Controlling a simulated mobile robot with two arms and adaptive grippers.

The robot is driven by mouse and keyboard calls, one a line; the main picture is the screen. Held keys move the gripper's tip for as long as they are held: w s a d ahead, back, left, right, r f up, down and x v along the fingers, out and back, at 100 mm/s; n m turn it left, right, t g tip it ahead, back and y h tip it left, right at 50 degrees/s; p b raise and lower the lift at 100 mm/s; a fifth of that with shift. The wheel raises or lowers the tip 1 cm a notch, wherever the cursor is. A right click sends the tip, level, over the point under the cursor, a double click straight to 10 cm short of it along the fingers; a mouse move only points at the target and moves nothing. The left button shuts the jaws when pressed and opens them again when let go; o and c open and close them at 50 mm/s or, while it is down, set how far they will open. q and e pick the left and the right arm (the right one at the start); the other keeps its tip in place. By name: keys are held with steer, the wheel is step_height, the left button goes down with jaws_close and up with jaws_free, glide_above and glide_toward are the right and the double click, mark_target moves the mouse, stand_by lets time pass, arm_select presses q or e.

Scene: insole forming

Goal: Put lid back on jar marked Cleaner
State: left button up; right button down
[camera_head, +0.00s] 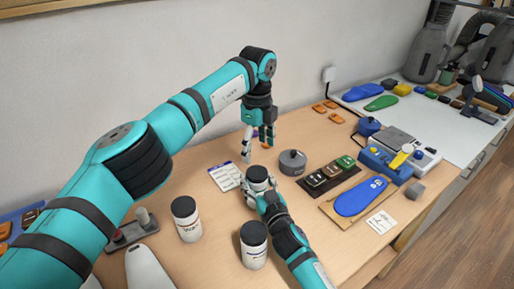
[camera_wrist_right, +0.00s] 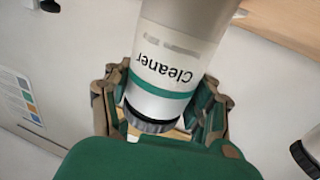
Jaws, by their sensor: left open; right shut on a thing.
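The white jar marked Cleaner (camera_wrist_right: 175,65) fills the middle of the right wrist view, its print upside down there. A dark ribbed band that looks like its lid (camera_wrist_right: 150,124) shows at its top end. My right gripper (camera_wrist_right: 160,102) is shut around the jar. In the head view, the right gripper (camera_head: 260,190) holds the jar (camera_head: 258,174) at the middle of the table, its label hidden. My left gripper (camera_head: 258,142) is open, just above and behind the jar, pointing down, with nothing visible between its fingers.
A jar marked Wax (camera_head: 187,220) and another dark-lidded jar (camera_head: 254,246) stand nearer. A grey round pot with a knob (camera_head: 292,162) is close on the right. A printed card (camera_head: 224,177) lies left. A blue insole (camera_head: 361,197) and brown tray (camera_head: 330,178) are farther right.

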mark_target(257, 172)
arm_select(q)
step_height(257, 172, down, 8)
steer(key=shift+f, duration=0.1)
stand_by(0.4)
steer(key=c, duration=1.1)
steer(key=o, duration=1.1)
steer(key=shift+o, duration=0.2)
steer(key=shift+r, duration=2.35)
steer(key=shift+o, duration=0.2)
